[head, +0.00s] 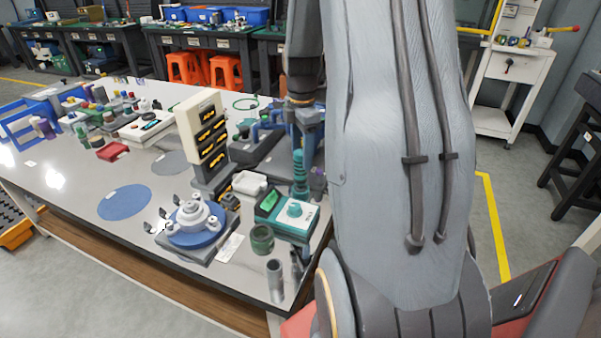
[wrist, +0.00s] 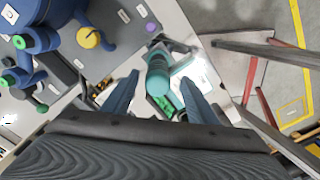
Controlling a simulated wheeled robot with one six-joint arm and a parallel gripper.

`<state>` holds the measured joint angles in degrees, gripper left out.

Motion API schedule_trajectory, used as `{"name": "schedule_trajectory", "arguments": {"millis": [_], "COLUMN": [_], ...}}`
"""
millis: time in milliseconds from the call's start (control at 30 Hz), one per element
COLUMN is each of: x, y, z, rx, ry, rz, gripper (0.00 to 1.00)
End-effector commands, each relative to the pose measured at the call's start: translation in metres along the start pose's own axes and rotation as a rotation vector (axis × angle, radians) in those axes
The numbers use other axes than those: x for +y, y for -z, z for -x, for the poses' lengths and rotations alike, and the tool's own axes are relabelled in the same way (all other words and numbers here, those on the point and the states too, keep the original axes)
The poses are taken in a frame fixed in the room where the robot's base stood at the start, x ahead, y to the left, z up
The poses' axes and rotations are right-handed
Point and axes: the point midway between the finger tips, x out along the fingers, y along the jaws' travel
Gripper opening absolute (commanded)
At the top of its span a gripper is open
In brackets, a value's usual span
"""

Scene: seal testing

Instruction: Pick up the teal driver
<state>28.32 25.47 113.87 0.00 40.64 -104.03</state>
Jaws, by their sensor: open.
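The teal driver (head: 299,172) stands upright near the right end of the long table in the head view, beside my arm. In the wrist view a teal, rounded thing that looks like the driver (wrist: 157,80) shows between the two blue fingers of my gripper (wrist: 160,82). The fingers are spread, with visible gaps on both sides, and I see no contact. I cannot tell the exact height of the fingertips along the driver. My arm covers part of the table's right edge in the head view.
A teal-and-white box with a knob (head: 294,211) stands just in front of the driver. A dark green cup (head: 262,239) and a grey cylinder (head: 275,280) stand nearer. A tall rack of dark bins (head: 203,135) is to the left. A blue disc (head: 124,203) lies on open tabletop.

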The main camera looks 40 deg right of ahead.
Motion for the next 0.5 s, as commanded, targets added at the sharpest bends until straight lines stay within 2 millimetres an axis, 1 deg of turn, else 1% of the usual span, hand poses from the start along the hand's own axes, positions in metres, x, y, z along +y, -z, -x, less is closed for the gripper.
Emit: {"name": "schedule_trajectory", "arguments": {"millis": [200,300,500], "x": [0.002,0.002,0.003], "y": [0.002,0.002,0.002], "z": [-0.028,-0.039,-0.045], "rx": [0.001,0.001,0.0], "ry": [0.004,0.002,0.0], "rz": [-0.002,-0.004,-0.004], "gripper": [0.53,0.53,0.53]}}
